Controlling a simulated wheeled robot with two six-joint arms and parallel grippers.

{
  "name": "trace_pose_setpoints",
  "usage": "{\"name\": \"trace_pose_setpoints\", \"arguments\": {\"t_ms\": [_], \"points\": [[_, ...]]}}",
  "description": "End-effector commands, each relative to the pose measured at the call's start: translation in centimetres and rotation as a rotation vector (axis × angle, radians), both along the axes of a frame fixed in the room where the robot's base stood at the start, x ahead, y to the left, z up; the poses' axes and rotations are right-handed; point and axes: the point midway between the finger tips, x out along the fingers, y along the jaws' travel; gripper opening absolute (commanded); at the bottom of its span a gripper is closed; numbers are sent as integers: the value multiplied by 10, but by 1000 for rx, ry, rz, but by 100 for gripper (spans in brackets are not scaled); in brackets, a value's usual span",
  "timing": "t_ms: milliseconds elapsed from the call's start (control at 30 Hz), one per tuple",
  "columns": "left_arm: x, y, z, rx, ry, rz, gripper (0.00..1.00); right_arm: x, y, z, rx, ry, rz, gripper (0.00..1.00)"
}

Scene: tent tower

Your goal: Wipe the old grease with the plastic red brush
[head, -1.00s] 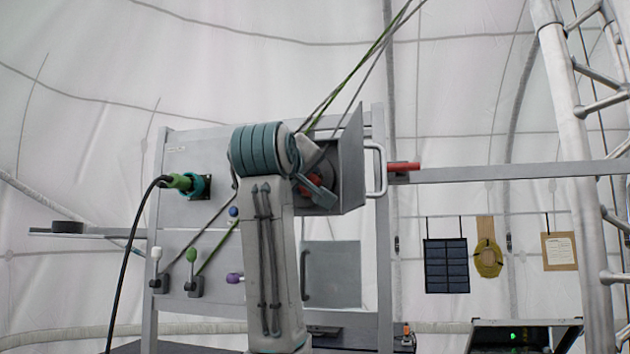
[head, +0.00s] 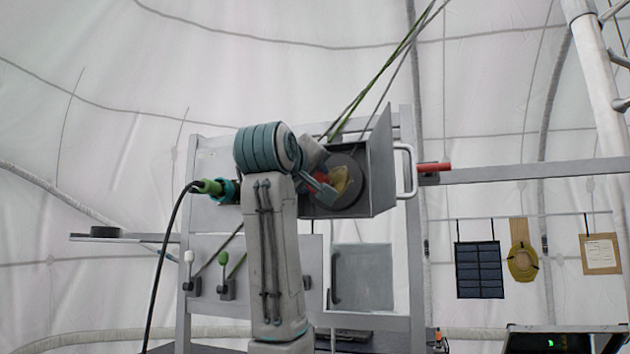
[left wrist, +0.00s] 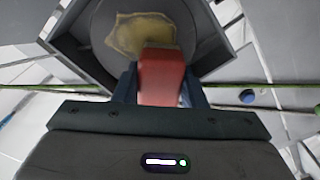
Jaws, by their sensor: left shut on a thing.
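The red brush (left wrist: 160,75) is held between the fingers of my left gripper (left wrist: 158,88) in the left wrist view, and its far end reaches the edge of the yellow grease patch (left wrist: 142,34). In the head view the left gripper (head: 322,186) is in front of the open box, with a bit of the red brush (head: 324,177) showing. The grease (head: 341,180) is a yellow-brown smear on a dark round disc (head: 353,202) inside the box. Whether the brush touches the disc is unclear. My right gripper is not in view.
The box's open door (head: 382,165) with a handle stands to the right of the disc. A green plug (head: 210,187) with a black cable, levers (head: 223,270) and a green rope (head: 385,68) are nearby. A red-ended bar (head: 434,167) sticks out at right.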

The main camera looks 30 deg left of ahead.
Motion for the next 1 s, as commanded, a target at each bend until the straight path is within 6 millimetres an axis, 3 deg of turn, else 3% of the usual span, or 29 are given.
{"name": "trace_pose_setpoints", "arguments": {"t_ms": [1000], "points": [[20, -62, 0, 0, -1, 1, 16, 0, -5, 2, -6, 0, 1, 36]]}}
